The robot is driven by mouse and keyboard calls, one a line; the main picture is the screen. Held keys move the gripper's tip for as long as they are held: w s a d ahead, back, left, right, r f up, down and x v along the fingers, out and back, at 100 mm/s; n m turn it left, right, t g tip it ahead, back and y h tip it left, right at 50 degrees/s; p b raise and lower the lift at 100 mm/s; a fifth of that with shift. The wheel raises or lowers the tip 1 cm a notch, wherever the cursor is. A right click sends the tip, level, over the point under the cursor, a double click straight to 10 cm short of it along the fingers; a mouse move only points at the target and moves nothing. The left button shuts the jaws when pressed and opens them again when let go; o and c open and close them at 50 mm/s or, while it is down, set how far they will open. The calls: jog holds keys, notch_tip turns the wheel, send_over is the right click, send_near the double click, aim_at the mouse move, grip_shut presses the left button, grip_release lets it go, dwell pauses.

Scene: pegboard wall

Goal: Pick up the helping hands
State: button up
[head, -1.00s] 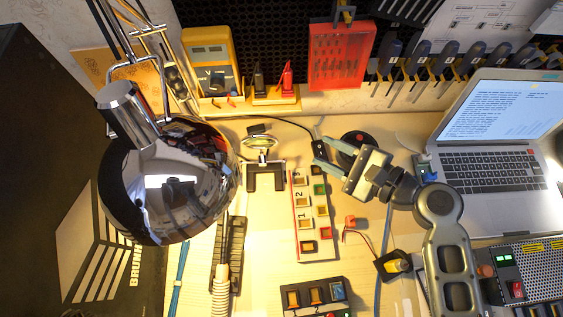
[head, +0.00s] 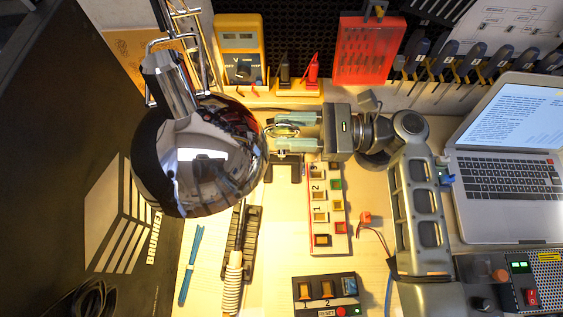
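The helping hands, a small stand with a round magnifier ring on a dark base (head: 295,171), stands on the wooden table right of the chrome lamp. My gripper (head: 276,131) comes in from the right, with its two pale green fingers spread apart. The magnifier ring shows between the fingers, one finger toward the wall and one toward the table front. The fingers partly cover the upper part of the stand. I cannot tell whether either finger touches it.
A chrome lamp (head: 200,160) hangs close to the left of my fingertips. A white strip of buttons (head: 321,235) lies below my gripper. A yellow multimeter (head: 239,45) and red box (head: 366,50) stand behind. A laptop (head: 510,175) is at right.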

aim_at(264, 130)
jog(key=shift+w+a+b, duration=0.15)
jog(key=shift+a+b, duration=0.3)
jog(key=shift+a, duration=1.25)
grip_shut()
